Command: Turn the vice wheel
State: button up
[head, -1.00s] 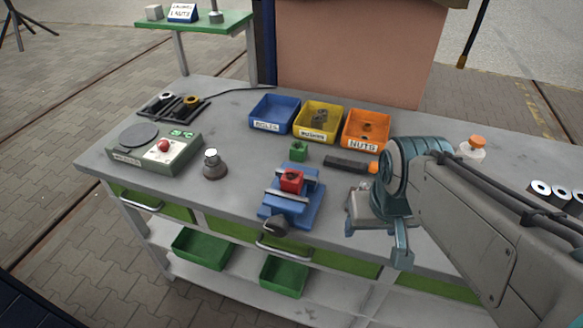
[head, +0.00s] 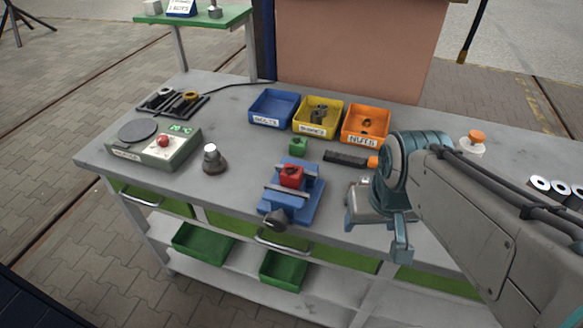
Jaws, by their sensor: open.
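The blue vice (head: 310,205) sits near the bench's front edge in the head view. A red block with a dark hole (head: 291,176) sits between its grey jaws. The dark grey vice wheel (head: 275,219) is on the vice's front end, over the bench edge. My gripper (head: 375,228) is open and empty to the right of the vice, apart from the wheel. One finger shows clearly; the other is partly hidden by the gripper's own body.
Blue (head: 273,108), yellow (head: 318,117) and orange (head: 366,124) bins stand behind the vice.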

aim_at(277, 221)
jog(key=k, duration=1)
jog(key=u, duration=0.2)
jog(key=i, duration=0.45)
jog(key=u, duration=0.35)
